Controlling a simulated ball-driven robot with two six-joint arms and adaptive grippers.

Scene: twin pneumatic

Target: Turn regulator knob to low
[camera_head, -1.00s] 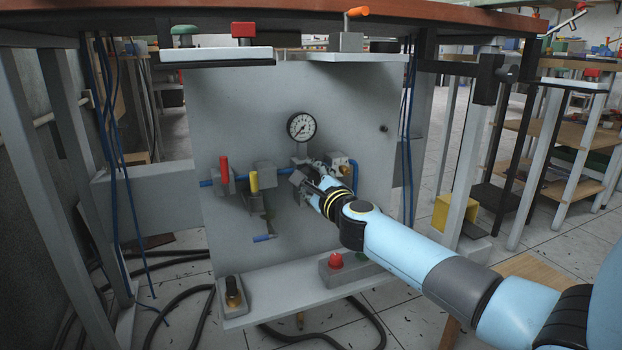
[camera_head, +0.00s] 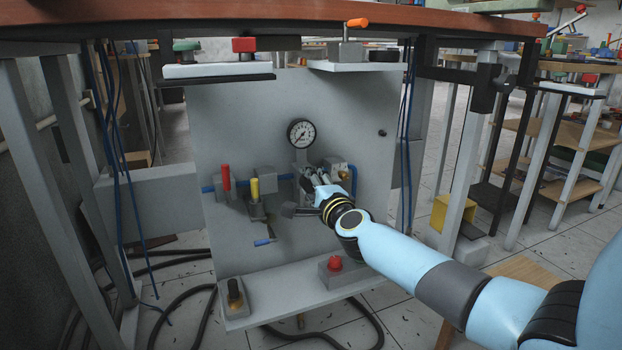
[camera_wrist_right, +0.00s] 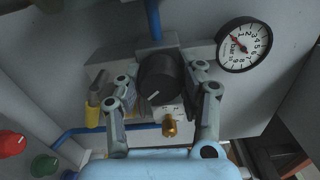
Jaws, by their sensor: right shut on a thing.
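The black regulator knob (camera_wrist_right: 158,78) shows in the wrist view, with a short white mark on its face near the lower edge. My right gripper (camera_wrist_right: 160,84) is shut on it, one finger on each side. In the head view my right gripper (camera_head: 308,184) is at the panel below the gauge and hides the knob. The round white pressure gauge (camera_head: 301,133) is just above it. The gauge (camera_wrist_right: 243,44) also shows at the upper right of the wrist view, marked in bar. My left gripper is not in view.
A red-handled valve (camera_head: 226,178) and a yellow-handled valve (camera_head: 254,188) sit left of my gripper on the blue line. A red button (camera_head: 335,263) and a black knob (camera_head: 233,288) are on the lower ledge. Blue hoses hang at both sides of the grey panel (camera_head: 240,115).

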